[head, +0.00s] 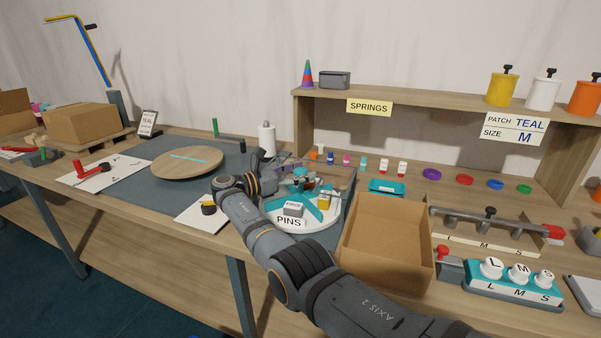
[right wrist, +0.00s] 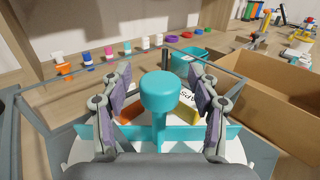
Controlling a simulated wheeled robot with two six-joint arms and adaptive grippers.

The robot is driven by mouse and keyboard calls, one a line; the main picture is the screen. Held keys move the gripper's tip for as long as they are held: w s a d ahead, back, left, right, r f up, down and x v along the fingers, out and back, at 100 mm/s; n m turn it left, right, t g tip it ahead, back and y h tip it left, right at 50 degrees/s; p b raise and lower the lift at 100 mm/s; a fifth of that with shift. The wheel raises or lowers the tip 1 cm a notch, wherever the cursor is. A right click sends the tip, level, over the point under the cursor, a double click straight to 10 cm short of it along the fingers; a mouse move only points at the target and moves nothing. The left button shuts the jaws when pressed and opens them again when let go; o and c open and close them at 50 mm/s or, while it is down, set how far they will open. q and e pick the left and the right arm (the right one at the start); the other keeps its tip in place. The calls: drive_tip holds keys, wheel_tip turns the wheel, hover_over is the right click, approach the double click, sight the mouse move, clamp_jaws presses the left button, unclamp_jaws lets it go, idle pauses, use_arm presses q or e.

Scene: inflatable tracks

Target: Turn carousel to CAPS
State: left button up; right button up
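The carousel (head: 322,223) is a round white tray with teal dividers, standing left of the open cardboard box in the head view. Its PINS label (head: 289,221) faces the front. In the right wrist view, a teal post with a round knob (right wrist: 160,90) rises from its middle, and a partly hidden CAPS label (right wrist: 186,98) shows behind the knob. My right gripper (head: 296,178) is over the carousel. In the right wrist view its fingers (right wrist: 160,104) are open on both sides of the knob, with visible gaps. My left gripper is not in view.
The open cardboard box (head: 386,238) stands close to the carousel's right. A round wooden turntable (head: 188,162) sits to the left on the dark mat. A shelf (head: 440,106) spans the back.

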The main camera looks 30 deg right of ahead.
drive_tip(key=shift+r, duration=0.1)
drive_tip(key=shift+r, duration=0.25)
wheel_tip(320, 180, up, 9)
drive_tip(key=shift+r, duration=0.15)
drive_tip(key=shift+c, duration=0.5)
